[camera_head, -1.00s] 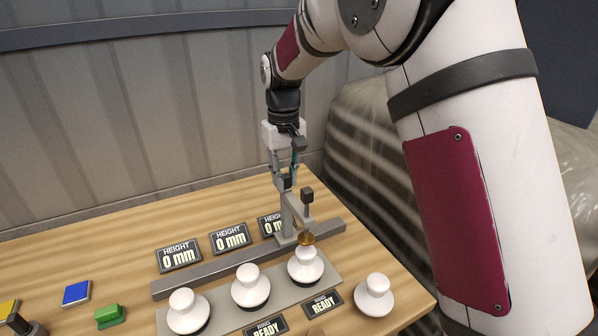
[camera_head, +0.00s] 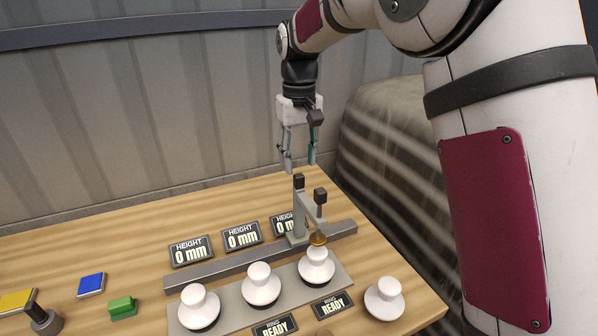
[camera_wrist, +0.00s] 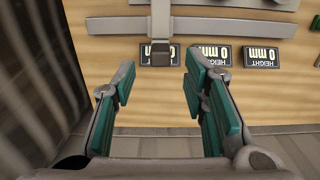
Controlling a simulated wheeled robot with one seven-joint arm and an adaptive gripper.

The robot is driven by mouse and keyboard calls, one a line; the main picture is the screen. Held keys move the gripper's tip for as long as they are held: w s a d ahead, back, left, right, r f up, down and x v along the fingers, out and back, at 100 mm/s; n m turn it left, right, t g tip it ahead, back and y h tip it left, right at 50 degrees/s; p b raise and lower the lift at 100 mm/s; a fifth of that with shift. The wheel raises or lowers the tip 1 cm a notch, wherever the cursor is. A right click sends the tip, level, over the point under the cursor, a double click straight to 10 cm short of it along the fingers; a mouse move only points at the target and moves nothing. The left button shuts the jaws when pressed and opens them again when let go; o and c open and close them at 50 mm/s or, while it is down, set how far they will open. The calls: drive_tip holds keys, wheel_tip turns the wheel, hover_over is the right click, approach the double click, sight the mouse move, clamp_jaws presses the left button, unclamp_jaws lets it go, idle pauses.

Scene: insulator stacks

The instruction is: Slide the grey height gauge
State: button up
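The grey height gauge (camera_head: 300,212) stands upright on a long grey rail (camera_head: 215,270), near its right end. It has a black knob (camera_head: 298,181) on its post and a side arm with a second black knob and a brass tip. The brass tip (camera_head: 318,239) is over the rightmost white insulator (camera_head: 316,267) on the grey plate; I cannot tell if they touch. My gripper (camera_head: 300,166) is open and empty just above the post. In the wrist view, the gauge (camera_wrist: 160,48) lies beyond and between the open fingers (camera_wrist: 160,75).
Three height displays (camera_head: 241,236) reading 0 mm stand behind the rail. Two more white insulators stand on the plate (camera_head: 348,282), and a loose one (camera_head: 384,299) stands to its right. READY signs (camera_head: 331,307) lie in front. Green (camera_head: 122,307) and blue (camera_head: 92,284) blocks are at left.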

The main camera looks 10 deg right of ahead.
wheel_tip(320, 180, up, 7)
idle(0.3)
drive_tip(key=s+d+r+m+t, duration=0.1)
drive_tip(key=s+d+r, duration=0.25)
drive_tip(key=s, duration=0.35)
drive_tip(key=s+d+r+m+t, duration=0.1)
drive_tip(key=s+d+r+t, duration=0.15)
drive_tip(key=s+d, duration=0.35)
drive_tip(key=s+d+f+t, duration=0.1)
drive_tip(key=s+f, duration=0.2)
drive_tip(key=s, duration=0.6)
drive_tip(key=s+d+f+m+t, duration=0.1)
drive_tip(key=s+d+f, duration=0.1)
drive_tip(key=s, duration=0.7)
drive_tip(key=shift+s+d+f+m, duration=0.25)
drive_tip(key=shift+s+f+m, duration=0.05)
drive_tip(key=shift+f, duration=0.25)
